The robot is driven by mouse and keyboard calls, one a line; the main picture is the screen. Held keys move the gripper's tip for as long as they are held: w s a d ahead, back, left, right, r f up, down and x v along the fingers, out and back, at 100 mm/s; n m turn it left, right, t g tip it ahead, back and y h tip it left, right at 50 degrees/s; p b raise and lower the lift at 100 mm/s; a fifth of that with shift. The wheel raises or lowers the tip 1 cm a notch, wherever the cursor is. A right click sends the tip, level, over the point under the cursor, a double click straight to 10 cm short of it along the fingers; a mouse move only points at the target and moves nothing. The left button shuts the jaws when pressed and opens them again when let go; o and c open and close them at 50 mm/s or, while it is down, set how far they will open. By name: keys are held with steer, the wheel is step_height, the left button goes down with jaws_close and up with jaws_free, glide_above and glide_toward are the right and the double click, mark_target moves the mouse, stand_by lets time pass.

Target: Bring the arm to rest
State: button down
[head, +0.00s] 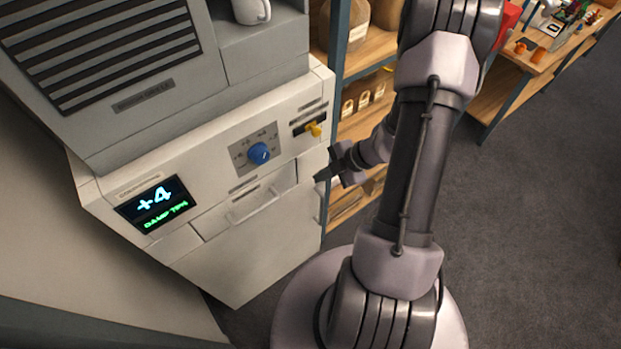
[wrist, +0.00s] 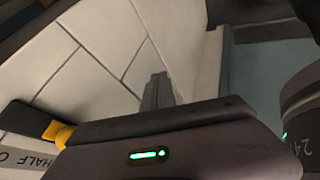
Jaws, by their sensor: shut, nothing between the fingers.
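My gripper (head: 328,176) is at the right side of the white machine (head: 270,260), close to its front face and to the right of the blue knob (head: 259,153). In the wrist view, the fingers (wrist: 158,90) are together with nothing between them, and pale panels of the machine lie behind them. In the head view my arm is bent, and its forearm hides part of the shelf behind. I cannot tell whether the fingertips touch the machine.
A wooden shelf (head: 369,50) with bags and jars stands behind. A workbench (head: 548,55) with small items is at upper right. The grey floor at right is clear.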

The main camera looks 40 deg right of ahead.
steer(key=a+n+g+b, duration=0.1)
steer(key=a+n+b, duration=1.3)
steer(key=n+b, duration=0.85)
steer(key=s+a+f+n+h+b, duration=0.1)
steer(key=s+n+b, duration=0.3)
steer(key=n, duration=0.5)
steer(key=s+a+f+n+h+b, duration=0.1)
steer(key=s+a+n+b, duration=0.2)
steer(key=n, duration=0.7)
steer(key=s+a+f+n+t+b, duration=0.1)
steer(key=s+a+n+b, duration=0.3)
steer(key=n, duration=0.5)
steer(key=shift+s+f+h+b, duration=0.2)
steer(key=shift+s+h+b, duration=0.15)
steer(key=shift+b, duration=0.45)
steer(key=shift+a, duration=0.1)
